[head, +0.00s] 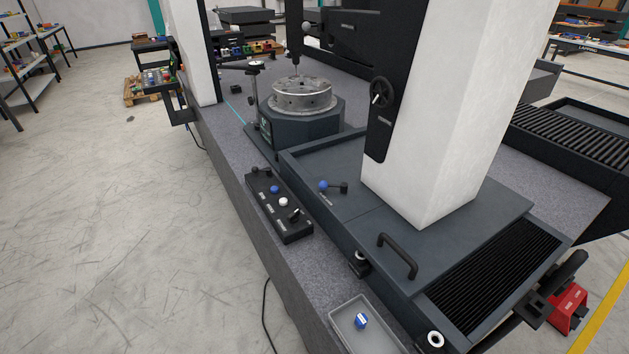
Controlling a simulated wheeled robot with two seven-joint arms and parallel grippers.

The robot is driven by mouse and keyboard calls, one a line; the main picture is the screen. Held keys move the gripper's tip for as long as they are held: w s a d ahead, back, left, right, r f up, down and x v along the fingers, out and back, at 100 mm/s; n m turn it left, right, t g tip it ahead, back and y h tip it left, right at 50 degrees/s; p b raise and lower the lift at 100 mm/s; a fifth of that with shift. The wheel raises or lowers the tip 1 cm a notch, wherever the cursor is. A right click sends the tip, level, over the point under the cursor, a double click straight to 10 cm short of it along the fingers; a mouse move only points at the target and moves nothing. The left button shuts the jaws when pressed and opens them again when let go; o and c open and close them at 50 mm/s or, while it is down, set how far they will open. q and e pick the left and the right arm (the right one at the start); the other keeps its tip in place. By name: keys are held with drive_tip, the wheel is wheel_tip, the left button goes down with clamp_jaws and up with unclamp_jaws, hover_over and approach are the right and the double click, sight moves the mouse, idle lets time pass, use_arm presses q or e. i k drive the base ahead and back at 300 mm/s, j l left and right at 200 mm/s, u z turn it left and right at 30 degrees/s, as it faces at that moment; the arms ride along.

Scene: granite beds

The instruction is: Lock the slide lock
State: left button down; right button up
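A short black lever with a blue ball knob (323,186) sits on the dark slide housing, left of the white column. It looks like the slide lock. Its arm lies nearly flat, with the blue ball at the left end and the black pivot at the right. A small label, too small to read, is in front of it. Neither my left gripper nor my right gripper shows in the head view, and nothing touches the lever.
A control box (278,205) with blue and white buttons lies left of the housing. A black bar handle (398,256) and a white column (455,110) rise from the housing. A grey tray (345,326) holds a blue item. A round metal part (302,97) stands farther back. Open floor lies left.

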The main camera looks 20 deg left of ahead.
sight(324, 185)
drive_tip(key=j+z, duration=0.35)
drive_tip(key=j, duration=0.55)
drive_tip(key=j+z, duration=0.35)
drive_tip(key=j, duration=0.55)
drive_tip(key=i+j+z, duration=0.15)
drive_tip(key=j, duration=0.25)
drive_tip(key=j+z, duration=0.1)
drive_tip(key=j, duration=0.25)
drive_tip(key=i+j+z, duration=0.15)
drive_tip(key=j, duration=0.25)
drive_tip(key=k, duration=0.05)
